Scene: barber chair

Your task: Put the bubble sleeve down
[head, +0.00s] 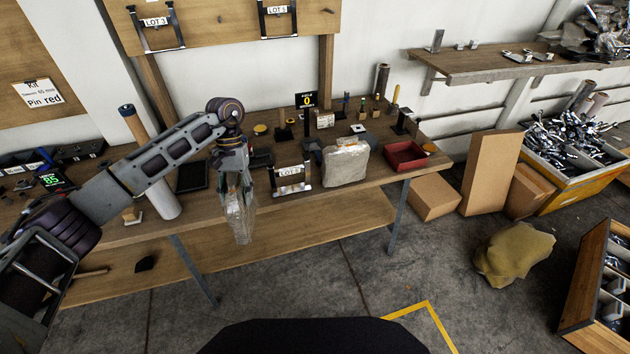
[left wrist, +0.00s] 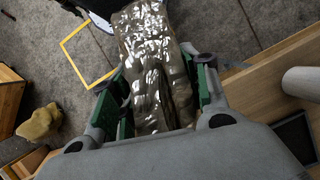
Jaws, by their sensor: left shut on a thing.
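My left gripper (head: 236,186) is shut on a clear, shiny bubble sleeve (head: 239,222). The sleeve hangs down from the fingers in front of the workbench's front edge, above the floor. In the left wrist view the sleeve (left wrist: 152,70) sits between the green-padded fingers of the left gripper (left wrist: 160,95) and extends away beyond them. The wooden workbench (head: 330,182) runs behind it. My right gripper is in neither view.
On the bench stand a wrapped pale block (head: 345,163), a red tray (head: 405,156), a LOT stand (head: 291,178), a black tablet (head: 192,176) and a white roll (head: 160,190). Cardboard boxes (head: 490,172) and a yellowish sack (head: 514,254) are on the floor at right. The lower shelf (head: 300,224) has bare room.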

